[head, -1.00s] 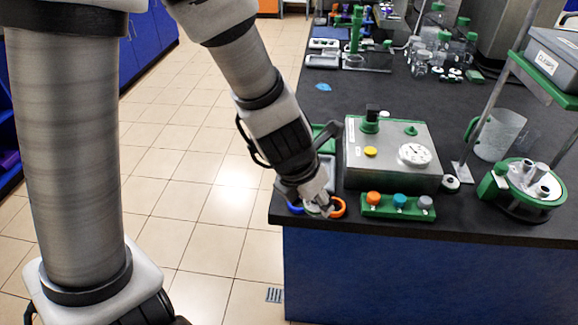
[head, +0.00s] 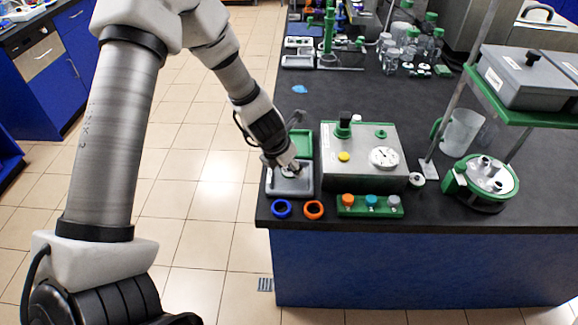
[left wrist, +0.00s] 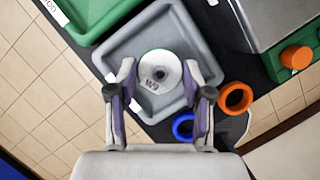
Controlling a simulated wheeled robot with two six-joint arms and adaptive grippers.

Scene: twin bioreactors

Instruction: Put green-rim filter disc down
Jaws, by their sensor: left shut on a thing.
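My left gripper (head: 290,168) is over the grey tray (head: 291,190) at the bench's left front edge. The disc's rim colour is hard to tell. Seen from the wrist, the disc lies inside the outline of the grey tray (left wrist: 198,40); whether it touches the tray floor I cannot tell. In the head view the gripper mostly hides the disc. My right gripper is not in view.
A blue ring (head: 281,209) and an orange ring (head: 313,210) lie in front of the tray. A green tray (head: 301,143) is behind it. A grey gauge box (head: 363,155) and a green rack with coloured knobs (head: 369,212) stand to the right.

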